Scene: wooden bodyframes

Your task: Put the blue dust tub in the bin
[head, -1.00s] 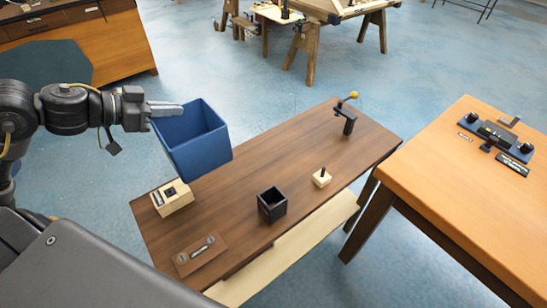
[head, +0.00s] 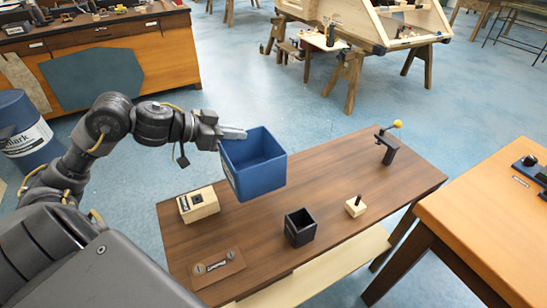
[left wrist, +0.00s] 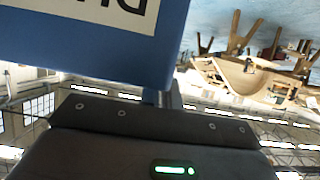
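The blue dust tub (head: 258,178) is an open, square-mouthed box with its mouth upward. It hangs above the dark wooden bench, and its inside looks empty. My left gripper (head: 234,133) is shut on the tub's rim at its back left corner. In the left wrist view, the tub's blue wall (left wrist: 95,70) with a white, upside-down label fills the upper left; the fingertips are mostly hidden. A blue drum (head: 30,150) with a white label stands on the floor at the far left, cut by the picture edge; it may be the bin. My right gripper is out of view.
The dark bench (head: 330,165) carries a cream box (head: 198,205), a black open box (head: 300,227), a small block (head: 356,206) and a yellow-knobbed lever (head: 390,145). An orange table (head: 490,215) stands right. A cabinet (head: 165,55) stands behind; blue floor (head: 255,90) lies clear between.

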